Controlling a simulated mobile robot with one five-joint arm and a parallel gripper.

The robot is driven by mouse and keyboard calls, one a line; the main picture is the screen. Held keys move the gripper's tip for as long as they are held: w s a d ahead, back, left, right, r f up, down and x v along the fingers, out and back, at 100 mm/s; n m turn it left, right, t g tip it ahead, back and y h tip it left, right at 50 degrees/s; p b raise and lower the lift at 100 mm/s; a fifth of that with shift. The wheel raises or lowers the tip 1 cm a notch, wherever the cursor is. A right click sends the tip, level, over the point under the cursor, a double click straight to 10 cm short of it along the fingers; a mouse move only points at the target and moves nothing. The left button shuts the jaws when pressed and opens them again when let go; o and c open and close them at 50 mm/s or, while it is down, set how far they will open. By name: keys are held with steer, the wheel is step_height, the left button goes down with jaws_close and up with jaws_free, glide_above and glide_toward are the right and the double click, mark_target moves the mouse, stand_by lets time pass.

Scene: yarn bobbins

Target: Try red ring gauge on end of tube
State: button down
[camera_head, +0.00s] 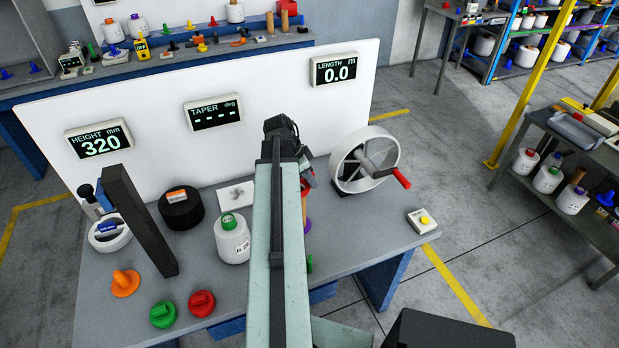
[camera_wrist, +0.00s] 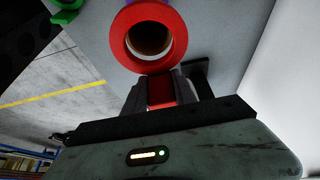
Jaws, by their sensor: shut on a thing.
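My gripper (camera_wrist: 161,92) is shut on the red handle of the red ring gauge (camera_wrist: 122,45) in the wrist view. The ring faces the camera, and the brown tube (camera_wrist: 149,38) shows through its opening. I cannot tell whether the ring is around the tube's end or just in front of it. A bit of purple shows behind the ring. In the head view, my arm hides most of this spot. A sliver of the brown tube (camera_head: 304,207) shows beside the arm, with a purple part (camera_head: 307,226) below it.
A cranked wheel (camera_head: 346,165) stands right of my arm. The taper display (camera_head: 213,114) shows dashes.

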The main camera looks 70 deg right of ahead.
steer(key=shift+f+b, duration=0.6)
stand_by(0.7)
steer(key=shift+r, duration=0.15)
stand_by(0.6)
step_height(320, 180, up, 7)
steer(key=p, duration=0.7)
stand_by(1.1)
step_height(320, 180, down, 6)
steer(key=b, duration=0.5)
steer(key=shift+b, duration=0.4)
steer(key=shift+f+b, duration=0.5)
steer(key=shift+f, duration=0.05)
stand_by(2.0)
